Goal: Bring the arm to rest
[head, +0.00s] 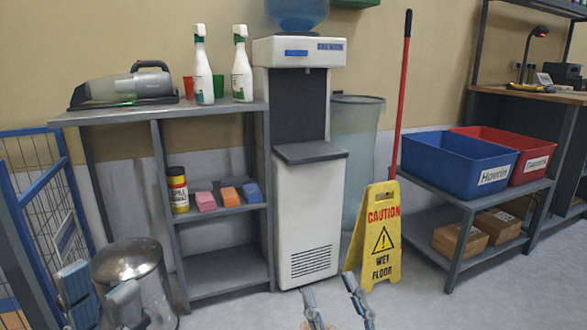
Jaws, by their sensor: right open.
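My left gripper (100,296) is at the lower left, in front of the steel bin. Its two fingers stand apart, and I see nothing held between them. My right gripper (336,298) is at the bottom middle, in front of the water cooler and the yellow sign. Its fingers are spread, with only grey floor showing between them. The rest of both arms is mostly out of the frame.
A grey rack (225,206) holds spray bottles, sponges and a handheld vacuum. The water cooler (305,215), yellow wet-floor sign (381,240) and steel bin (133,262) stand nearby. Blue (455,165) and red (520,150) crates sit on a right-hand shelf. Floor at lower right is clear.

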